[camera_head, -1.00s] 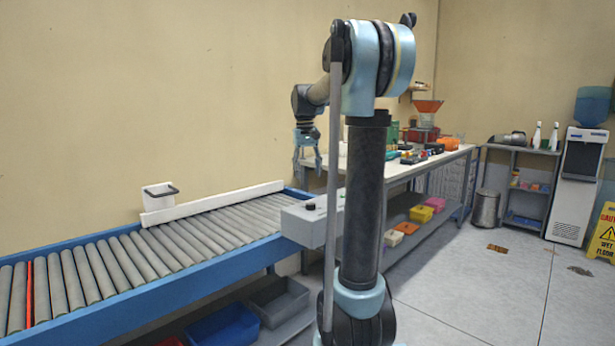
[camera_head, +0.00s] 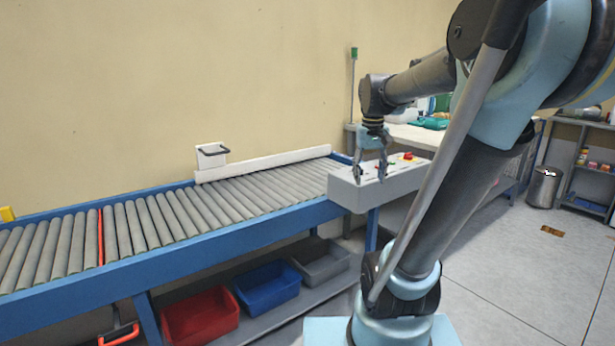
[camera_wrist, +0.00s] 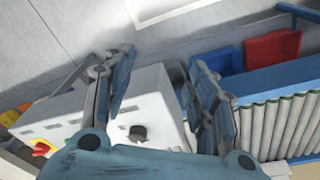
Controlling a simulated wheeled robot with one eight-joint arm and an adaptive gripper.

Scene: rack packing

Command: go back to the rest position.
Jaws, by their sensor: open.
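My gripper (camera_head: 370,180) hangs from my bent arm in the head view, pointing down. It appears over or beside the grey control box (camera_head: 398,184) at the right end of the roller conveyor; the exact gap cannot be told. In the wrist view my gripper (camera_wrist: 155,100) has its two blue fingers spread apart with nothing between them. Beyond the fingers the pale box (camera_wrist: 100,112) shows a dark knob, with red, yellow and green parts at the left.
The roller conveyor (camera_head: 150,268) runs along the wall, its white side rail (camera_head: 265,162) at the back. Red (camera_head: 200,316), blue (camera_head: 268,286) and grey (camera_head: 322,262) bins sit on a shelf below. Open floor (camera_head: 500,255) lies at the right, with a trash bin (camera_head: 544,187).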

